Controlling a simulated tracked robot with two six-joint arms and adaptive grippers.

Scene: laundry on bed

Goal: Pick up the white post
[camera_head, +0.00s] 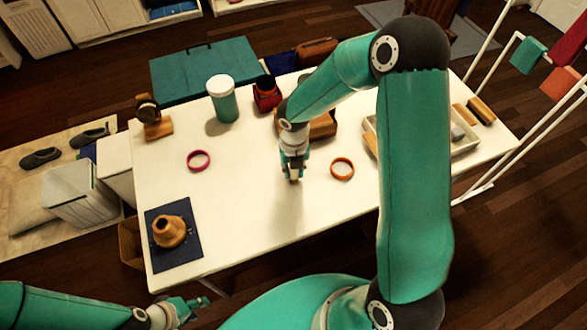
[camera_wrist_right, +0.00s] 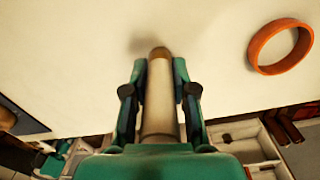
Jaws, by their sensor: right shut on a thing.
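The white post (camera_wrist_right: 160,98) is a cream-white cylinder with a brown tip in the right wrist view. My right gripper (camera_wrist_right: 158,72) is shut on it, one finger on each side, with the brown tip reaching past the fingertips. In the head view my right gripper (camera_head: 293,172) is over the middle of the white table (camera_head: 255,205), and the post is mostly hidden by it. My left gripper (camera_head: 192,308) is low at the front left, off the table and away from the post; its jaw state is unclear.
A pink ring (camera_head: 198,161) and an orange ring (camera_head: 342,169) lie either side of my right gripper. A teal jar (camera_head: 223,100) stands behind left. A brown vase (camera_head: 169,231) sits on a blue mat (camera_head: 185,257). A tray (camera_head: 466,143) is at right.

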